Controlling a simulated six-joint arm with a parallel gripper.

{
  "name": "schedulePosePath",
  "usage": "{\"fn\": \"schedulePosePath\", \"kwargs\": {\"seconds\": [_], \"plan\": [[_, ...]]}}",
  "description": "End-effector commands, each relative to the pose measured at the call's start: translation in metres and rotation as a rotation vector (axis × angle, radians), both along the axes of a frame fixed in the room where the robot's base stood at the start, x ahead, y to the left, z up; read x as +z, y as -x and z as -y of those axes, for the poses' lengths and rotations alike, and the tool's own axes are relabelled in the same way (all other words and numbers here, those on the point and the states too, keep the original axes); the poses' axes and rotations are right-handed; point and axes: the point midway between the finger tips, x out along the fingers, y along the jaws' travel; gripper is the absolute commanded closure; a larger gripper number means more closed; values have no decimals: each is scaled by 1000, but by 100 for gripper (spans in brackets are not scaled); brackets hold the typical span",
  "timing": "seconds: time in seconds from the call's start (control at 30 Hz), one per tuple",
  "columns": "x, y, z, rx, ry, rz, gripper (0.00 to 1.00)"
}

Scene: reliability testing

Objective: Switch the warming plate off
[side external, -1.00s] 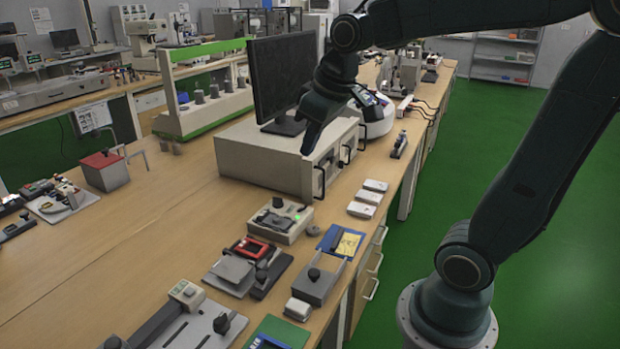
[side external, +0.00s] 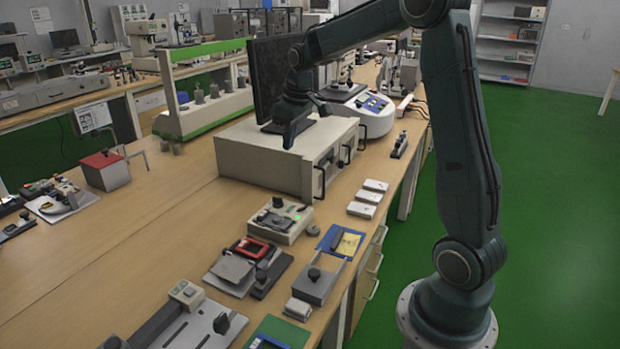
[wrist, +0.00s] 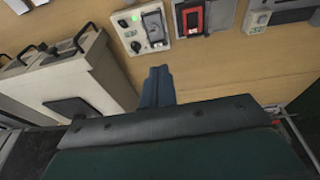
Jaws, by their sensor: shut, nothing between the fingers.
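A pale box (side external: 281,220) with a dark plate, black knobs and a lit green lamp sits on the wooden bench; it looks like the warming plate. In the wrist view it shows at the top (wrist: 155,25), with its green lamp lit and a small switch and black knobs along its left side. I cannot tell the switch's position. My gripper (side external: 288,146) is shut and empty, pointing down above the large white cabinet, behind the box and apart from it. In the wrist view its fingertips (wrist: 158,70) are together, below the box in the picture.
The white cabinet (side external: 255,160) with dark handles stands under a black monitor (side external: 268,75). A red-framed device (side external: 252,248) and a blue-and-yellow card (side external: 341,241) lie near the box. Several small white boxes (side external: 367,197) line the bench's right edge.

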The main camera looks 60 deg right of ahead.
Motion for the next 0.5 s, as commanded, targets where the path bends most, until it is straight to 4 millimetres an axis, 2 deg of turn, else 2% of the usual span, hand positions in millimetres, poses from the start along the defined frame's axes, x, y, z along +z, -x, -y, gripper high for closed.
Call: {"fn": "schedulePosePath", "kwargs": {"seconds": [0.2,0.5], "plan": [[-34,-17,41,-3,-13,-30,100],[-83,-29,93,-4,-31,-61,100]]}}
